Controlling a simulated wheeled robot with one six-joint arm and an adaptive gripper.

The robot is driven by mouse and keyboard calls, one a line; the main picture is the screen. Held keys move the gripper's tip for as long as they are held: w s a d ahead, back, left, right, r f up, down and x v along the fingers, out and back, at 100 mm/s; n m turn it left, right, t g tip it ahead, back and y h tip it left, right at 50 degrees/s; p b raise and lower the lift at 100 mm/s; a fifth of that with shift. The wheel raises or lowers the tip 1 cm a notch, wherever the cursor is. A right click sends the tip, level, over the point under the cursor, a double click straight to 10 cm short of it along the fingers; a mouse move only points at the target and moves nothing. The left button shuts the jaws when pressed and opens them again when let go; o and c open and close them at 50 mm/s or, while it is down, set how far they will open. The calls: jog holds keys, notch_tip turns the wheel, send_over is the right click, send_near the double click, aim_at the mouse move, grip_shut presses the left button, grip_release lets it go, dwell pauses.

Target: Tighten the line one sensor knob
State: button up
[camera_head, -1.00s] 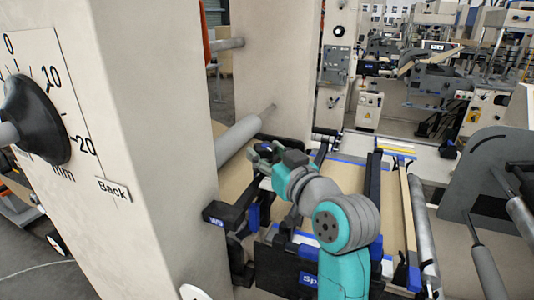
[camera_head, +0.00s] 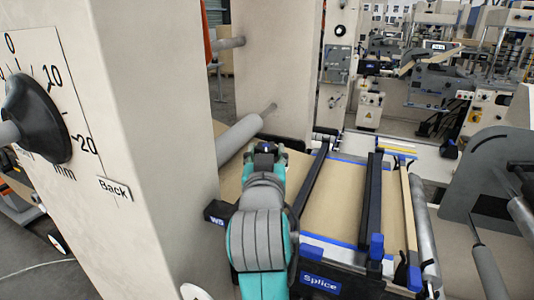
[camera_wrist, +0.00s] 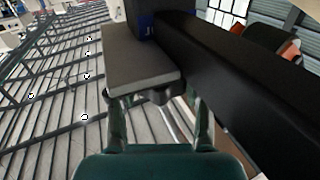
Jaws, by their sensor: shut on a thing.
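In the wrist view my gripper (camera_wrist: 158,118) has its two fingers on either side of a dark lobed knob (camera_wrist: 150,98). It is shut on this knob, and the fingers partly hide it. The knob sits against a grey block (camera_wrist: 145,60), beside a long black bar (camera_wrist: 230,75). I cannot read which line the knob belongs to. In the head view my teal and grey arm reaches over the left side of the splice table, and its end is near a small black part (camera_head: 265,148). The fingers and knob cannot be made out there.
A pale machine column (camera_head: 140,150) with a black dial knob (camera_head: 35,118) and a "Back" label stands close on the left. A grey roller (camera_head: 240,138) is behind my arm. Brown web (camera_head: 335,200), black crossbars and a "Splice" label (camera_head: 320,283) lie to the right.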

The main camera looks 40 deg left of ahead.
jog(key=shift+r+m+t+h, duration=0.15)
jog(key=shift+m+t+h, duration=0.25)
jog(key=shift+m+h, duration=0.15)
jog(key=shift+r+h, duration=0.1)
jog(key=shift+h, duration=0.25)
jog(key=o, duration=1.2)
jog(key=v, duration=1.2)
jog(key=shift+s+f, duration=0.1)
jog(key=shift+f, duration=0.15)
